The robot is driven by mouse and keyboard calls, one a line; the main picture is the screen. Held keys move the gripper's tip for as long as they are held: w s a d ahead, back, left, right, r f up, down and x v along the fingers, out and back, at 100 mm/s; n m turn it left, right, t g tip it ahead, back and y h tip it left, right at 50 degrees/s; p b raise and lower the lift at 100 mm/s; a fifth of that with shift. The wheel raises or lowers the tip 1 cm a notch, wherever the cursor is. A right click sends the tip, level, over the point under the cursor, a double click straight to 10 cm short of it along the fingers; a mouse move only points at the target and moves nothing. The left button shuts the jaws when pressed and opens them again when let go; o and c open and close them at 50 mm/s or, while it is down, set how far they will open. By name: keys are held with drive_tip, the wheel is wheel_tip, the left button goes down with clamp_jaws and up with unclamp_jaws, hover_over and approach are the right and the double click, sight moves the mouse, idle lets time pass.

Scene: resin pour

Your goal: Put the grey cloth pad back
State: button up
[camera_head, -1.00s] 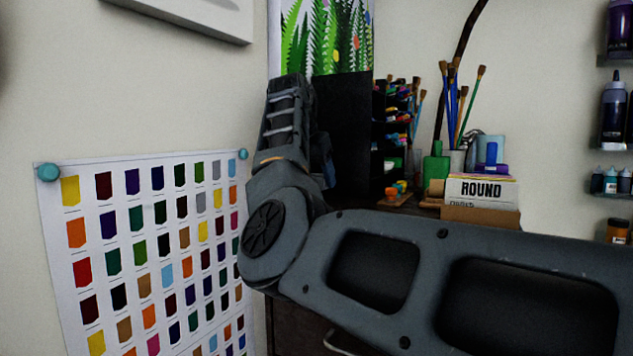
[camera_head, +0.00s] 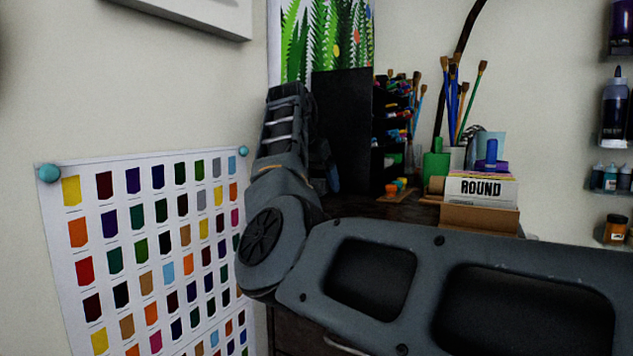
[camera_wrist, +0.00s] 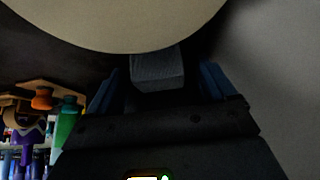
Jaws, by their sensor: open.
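In the wrist view a light grey block-like thing, apparently the grey cloth pad (camera_wrist: 158,70), lies between the blue fingers of my gripper (camera_wrist: 162,80). The fingers stand apart, with dark gaps on both sides of the pad. A large pale beige round thing (camera_wrist: 120,22) fills the top of the wrist view and covers the pad's far end. I cannot tell whether the pad touches it.
A dark desk (camera_head: 375,208) carries a black marker rack (camera_head: 392,140), brushes (camera_head: 460,100), a green bottle (camera_head: 435,165) and a box marked ROUND (camera_head: 480,188). A colour chart (camera_head: 150,250) hangs on the left wall. Shelves with bottles (camera_head: 614,110) are at right.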

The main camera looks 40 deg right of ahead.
drive_tip(key=shift+b+v, duration=0.9)
drive_tip(key=shift+v, duration=3)
drive_tip(key=shift+d, duration=0.1)
